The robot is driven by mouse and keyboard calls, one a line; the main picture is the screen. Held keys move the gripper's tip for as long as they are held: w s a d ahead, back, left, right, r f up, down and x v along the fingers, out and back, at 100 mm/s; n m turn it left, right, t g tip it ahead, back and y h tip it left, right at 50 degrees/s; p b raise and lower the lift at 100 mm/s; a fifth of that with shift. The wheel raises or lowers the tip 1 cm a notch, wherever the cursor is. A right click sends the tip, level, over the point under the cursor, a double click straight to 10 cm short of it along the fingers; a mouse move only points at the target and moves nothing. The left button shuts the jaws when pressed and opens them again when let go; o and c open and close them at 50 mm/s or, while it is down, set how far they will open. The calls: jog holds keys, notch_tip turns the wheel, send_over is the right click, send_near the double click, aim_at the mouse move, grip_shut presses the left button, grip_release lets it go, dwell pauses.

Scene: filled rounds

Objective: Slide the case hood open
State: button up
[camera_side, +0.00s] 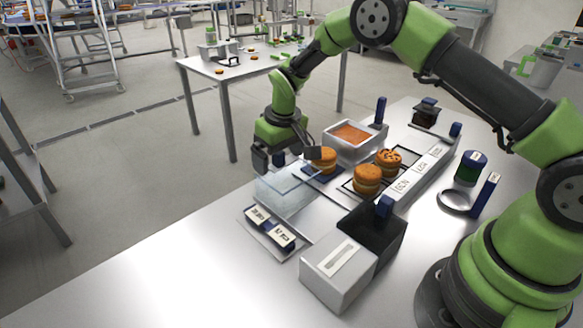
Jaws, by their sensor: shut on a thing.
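The case hood (283,181) is a clear, see-through cover at the middle of the bench, left of the filled rounds. My gripper (280,158) is above the hood's back edge, pointing down, and is shut on a small dark blue piece that looks like the hood's handle. The fingers partly hide this piece. An orange-brown round (322,159) sits on a dark blue pad just right of my gripper. Two more rounds, one plain (367,180) and one with a spotted top (388,161), stand on a dark-framed area further right.
A pale tray (355,151) with orange filling stands behind the rounds. A grey box (336,272) with a black part is in front. A pad with white-labelled blocks (269,228) lies front left. A green-and-blue jar (470,168) is at right. The bench's front left is clear.

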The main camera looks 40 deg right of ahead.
aim_at(289, 173)
jog(key=shift+s+a+f, duration=0.2)
jog(key=shift+a+f, duration=0.05)
jog(key=shift+f, duration=0.05)
jog(key=shift+s, duration=0.35)
jog(key=shift+c, duration=0.2)
jog(key=shift+s, duration=0.35)
jog(key=shift+c, duration=1.4)
jog(key=shift+s, duration=0.65)
jog(key=c, duration=0.9)
jog(key=shift+s, duration=0.3)
jog(key=shift+c, duration=0.6)
jog(key=shift+s+d, duration=0.1)
jog(key=shift+s, duration=2.85)
jog(key=shift+s, duration=1.2)
